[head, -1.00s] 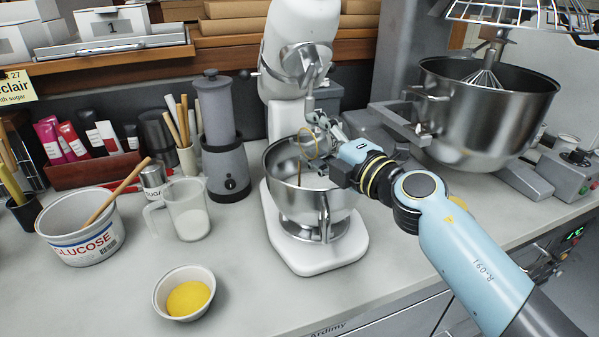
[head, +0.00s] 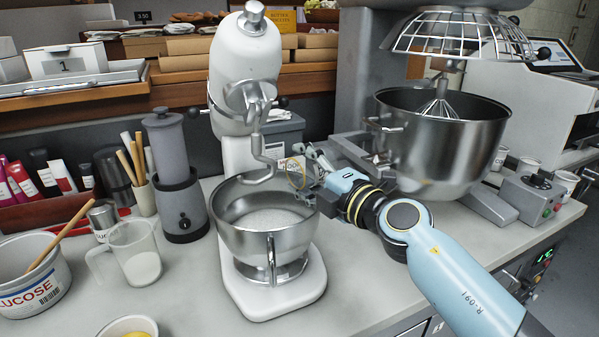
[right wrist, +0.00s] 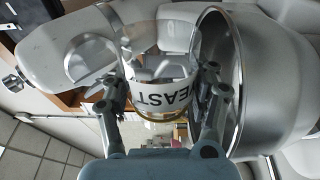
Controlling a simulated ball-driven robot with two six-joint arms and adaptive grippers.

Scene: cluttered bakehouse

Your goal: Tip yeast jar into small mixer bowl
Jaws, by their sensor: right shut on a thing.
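The yeast jar is clear with a white band lettered "YEAST". It shows in the right wrist view (right wrist: 160,85) between my fingers, and its lettering is upside down there. In the head view the jar (head: 291,170) is small, with a yellowish rim, at the right rear edge of the small mixer bowl. My right gripper (head: 311,172) is shut on it. The steel small mixer bowl (head: 245,243) sits on the white mixer, with pale stuff inside. In the right wrist view the bowl (right wrist: 270,85) is just right of the jar. My left gripper is out of view.
The white mixer head (head: 243,60) and its hook (head: 262,150) rise over the bowl. A large steel mixer bowl (head: 440,145) stands to the right. A measuring jug (head: 133,255), a grinder (head: 178,195) and a glucose tub (head: 35,285) crowd the left.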

